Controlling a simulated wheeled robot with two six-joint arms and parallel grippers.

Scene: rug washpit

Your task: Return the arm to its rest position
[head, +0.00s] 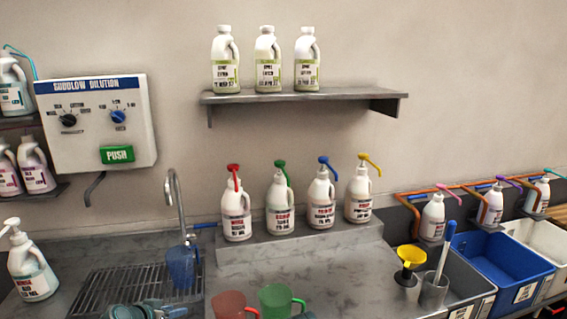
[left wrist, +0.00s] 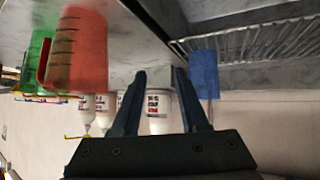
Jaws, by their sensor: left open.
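My left gripper (head: 142,312) shows at the bottom edge of the head view, in front of the drain grate and left of the red jug. Most of it is cut off there. In the left wrist view its two dark blue fingers (left wrist: 158,76) stand apart with nothing held between them. That view is upside down, with the red jug (left wrist: 78,50) and green jug (left wrist: 40,50) to the left of the fingers and the blue jug (left wrist: 203,72) just to the right. My right gripper cannot be made out in either view.
The steel counter has a drain grate (head: 120,287), a tap (head: 177,205) with the blue jug (head: 182,266) below it, and a red jug (head: 230,305) and green jug (head: 277,300) in front. Several pump bottles (head: 236,215) stand on a ledge. Blue bin (head: 500,262) is at right.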

